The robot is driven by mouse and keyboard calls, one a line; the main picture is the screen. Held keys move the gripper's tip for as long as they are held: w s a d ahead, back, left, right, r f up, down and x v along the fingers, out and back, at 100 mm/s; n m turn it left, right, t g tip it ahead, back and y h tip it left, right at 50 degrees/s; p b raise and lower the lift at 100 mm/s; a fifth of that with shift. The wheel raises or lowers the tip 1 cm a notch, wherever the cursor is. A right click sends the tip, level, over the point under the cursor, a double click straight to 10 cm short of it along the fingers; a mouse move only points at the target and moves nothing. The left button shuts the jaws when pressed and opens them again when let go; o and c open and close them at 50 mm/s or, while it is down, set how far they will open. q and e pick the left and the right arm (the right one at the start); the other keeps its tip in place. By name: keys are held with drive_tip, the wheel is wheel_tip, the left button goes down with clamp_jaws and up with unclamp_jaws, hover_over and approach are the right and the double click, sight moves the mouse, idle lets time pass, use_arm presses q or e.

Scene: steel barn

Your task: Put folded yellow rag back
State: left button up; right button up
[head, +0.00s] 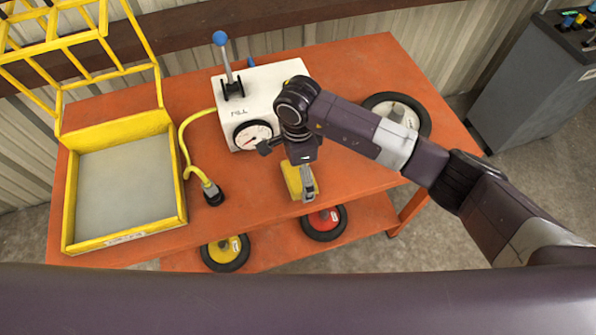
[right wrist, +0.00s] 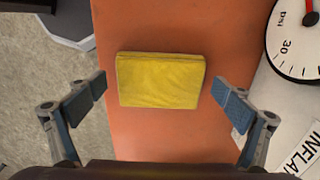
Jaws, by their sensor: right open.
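In the right wrist view the rag (right wrist: 160,80) shows whole, as a yellow rectangle. My right gripper (head: 309,186) is above the rag and hides part of it in the head view. In the right wrist view the right gripper (right wrist: 159,86) is open, with one finger on each side of the rag and nothing between them but the view of it. My left gripper is not in view.
The white inflator box (head: 258,88) with gauge and lever stands behind the rag; its yellow hose (head: 184,135) curls left. A yellow cage-tray (head: 125,238) fills the table's left. A wheel (head: 424,124) lies at right. Two small wheels, yellow (head: 213,254) and red (head: 313,224), sit below the edge.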

sight(298, 175)
drive_tip(key=shift+r, duration=0.35)
wheel_tip(298, 175, up, 12)
drive_tip(key=b, duration=0.3)
drive_tip(key=shift+f, duration=0.25)
drive_tip(key=shift+a, duration=0.1)
